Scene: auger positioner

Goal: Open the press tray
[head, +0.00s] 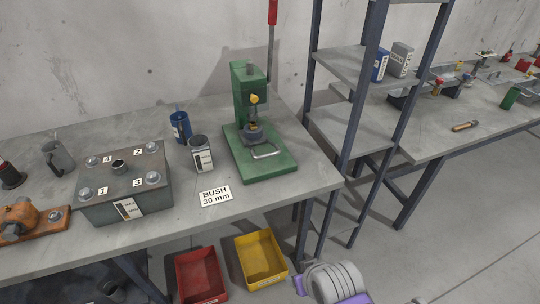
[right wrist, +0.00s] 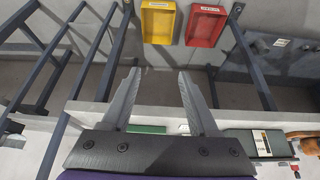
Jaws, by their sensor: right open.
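The green press (head: 250,95) stands upright on the left workbench, with a red-tipped lever (head: 272,15) rising above it. A silver loop handle (head: 266,153) sticks out at the front of the press, above its green base (head: 265,168). I cannot tell from here how far the tray is out. My right arm shows at the bottom of the head view, below and in front of the bench. In the right wrist view my right gripper (right wrist: 160,74) is open and empty. A strip of green (right wrist: 147,128) shows between its fingers. My left gripper is not in view.
A card reading "BUSH 30 mm" (head: 214,195) lies left of the press. A labelled canister (head: 201,155), blue mug (head: 180,127) and grey bolted block (head: 125,185) stand further left. Red (head: 201,276) and yellow (head: 261,259) bins sit below. A shelf rack (head: 360,128) stands at right.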

